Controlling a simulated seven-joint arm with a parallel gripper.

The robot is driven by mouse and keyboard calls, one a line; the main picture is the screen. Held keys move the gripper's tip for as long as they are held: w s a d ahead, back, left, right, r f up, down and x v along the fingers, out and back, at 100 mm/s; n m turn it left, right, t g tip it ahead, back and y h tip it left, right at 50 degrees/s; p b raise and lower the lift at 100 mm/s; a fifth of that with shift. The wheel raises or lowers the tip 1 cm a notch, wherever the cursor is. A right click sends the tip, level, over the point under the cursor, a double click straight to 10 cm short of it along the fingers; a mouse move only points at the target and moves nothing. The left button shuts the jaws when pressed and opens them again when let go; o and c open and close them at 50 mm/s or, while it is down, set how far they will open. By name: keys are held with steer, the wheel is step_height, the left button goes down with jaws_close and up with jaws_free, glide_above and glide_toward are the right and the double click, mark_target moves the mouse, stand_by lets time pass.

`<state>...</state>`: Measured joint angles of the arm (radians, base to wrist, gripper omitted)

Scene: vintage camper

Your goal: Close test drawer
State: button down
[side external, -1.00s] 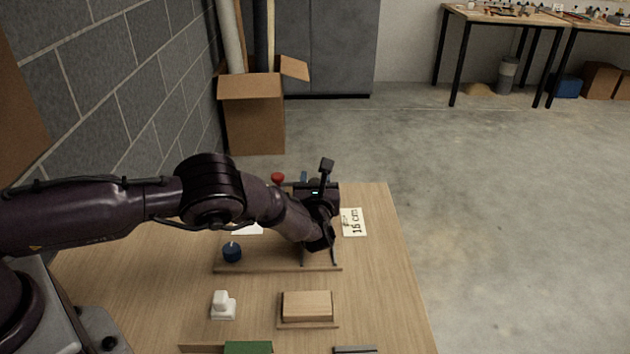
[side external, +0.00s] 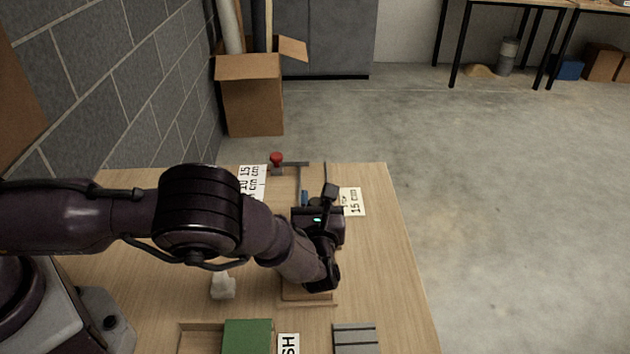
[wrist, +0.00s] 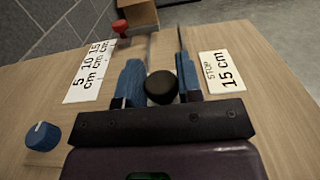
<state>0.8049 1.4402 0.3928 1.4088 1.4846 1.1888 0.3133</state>
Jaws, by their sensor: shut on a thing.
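In the wrist view, a dark round knob (wrist: 160,87) sits between the blue fingers of my gripper (wrist: 161,84), which is shut on it. In the side external view, my gripper (side external: 304,198) points away toward the table's far part, its blue fingertip showing beside the wrist. Thin upright-looking rails (wrist: 180,48) run beyond the fingers. The drawer's body is mostly hidden under my gripper and wrist, so how far it stands open cannot be told.
A white "STOP 15 cm" label (wrist: 226,70) lies right; a "5 10 15 cm" label (wrist: 90,72) lies left. A red knob (side external: 277,159) stands at the back. A blue knob (wrist: 42,136), a white object (side external: 222,286), a green block (side external: 248,337) and a grey slatted piece (side external: 355,338) are nearby.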

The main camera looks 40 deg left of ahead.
mark_target(317, 198)
steer(key=shift+v, duration=1.35)
steer(key=c, duration=0.8)
jaws_free()
steer(key=shift+r, duration=0.3)
step_height(317, 198, up, 3)
steer(key=shift+f, duration=0.1)
steer(key=s+a+r, duration=0.1)
steer(key=s+r, duration=0.2)
steer(key=s, duration=0.1)
steer(key=s+a+r, duration=0.1)
steer(key=s+r, duration=0.2)
steer(key=s, duration=0.2)
steer(key=s+a+r, duration=0.1)
steer(key=s+r, duration=0.2)
steer(key=s, duration=0.1)
steer(key=shift+s+r, duration=0.3)
steer(key=shift+s, duration=0.05)
